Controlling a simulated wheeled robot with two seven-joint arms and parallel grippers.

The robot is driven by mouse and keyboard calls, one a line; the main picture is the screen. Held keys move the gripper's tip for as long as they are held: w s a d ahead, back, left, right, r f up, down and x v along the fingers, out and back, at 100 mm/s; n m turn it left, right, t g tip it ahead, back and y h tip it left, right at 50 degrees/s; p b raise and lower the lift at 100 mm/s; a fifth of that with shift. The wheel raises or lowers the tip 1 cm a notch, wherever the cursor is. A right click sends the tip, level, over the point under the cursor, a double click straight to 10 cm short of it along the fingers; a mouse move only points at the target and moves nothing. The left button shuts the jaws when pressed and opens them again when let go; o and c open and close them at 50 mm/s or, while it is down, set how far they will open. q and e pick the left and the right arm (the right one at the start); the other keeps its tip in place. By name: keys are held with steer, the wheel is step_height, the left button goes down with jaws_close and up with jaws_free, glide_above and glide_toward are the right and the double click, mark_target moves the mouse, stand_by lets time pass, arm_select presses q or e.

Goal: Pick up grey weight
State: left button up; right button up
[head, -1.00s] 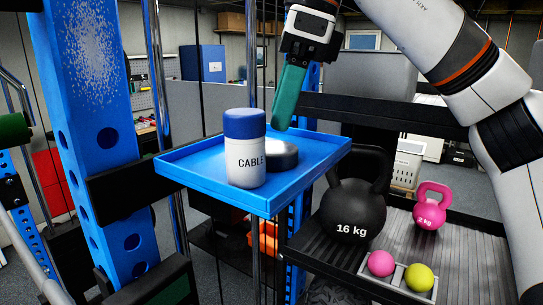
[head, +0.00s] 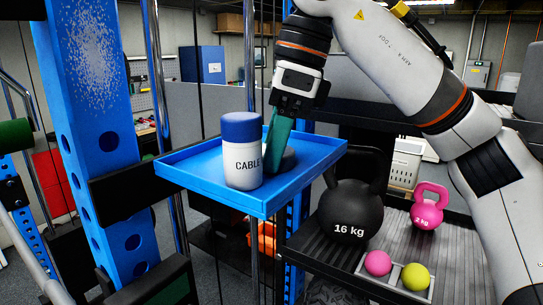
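The grey weight (head: 290,160) is a low, dark grey disc on the blue tray (head: 325,155), behind and to the right of a white bottle with a blue lid (head: 242,160) marked CABLE. Only the weight's right part shows; my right gripper's fingers and the bottle hide the rest. My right gripper (head: 272,160), with green fingers, points down at the weight, its tips low by the tray between bottle and weight. The fingers overlap from this side, so I cannot tell their gap or whether they touch the weight. My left gripper is not in view.
A blue rack post (head: 85,110) stands left of the tray. To the right, a lower black shelf holds a black 16 kg kettlebell (head: 350,212), a pink kettlebell (head: 428,207) and a pink ball (head: 378,263) beside a yellow-green ball (head: 415,277).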

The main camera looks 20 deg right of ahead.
steer(key=shift+w, duration=0.1)
steer(key=shift+c, duration=1.1)
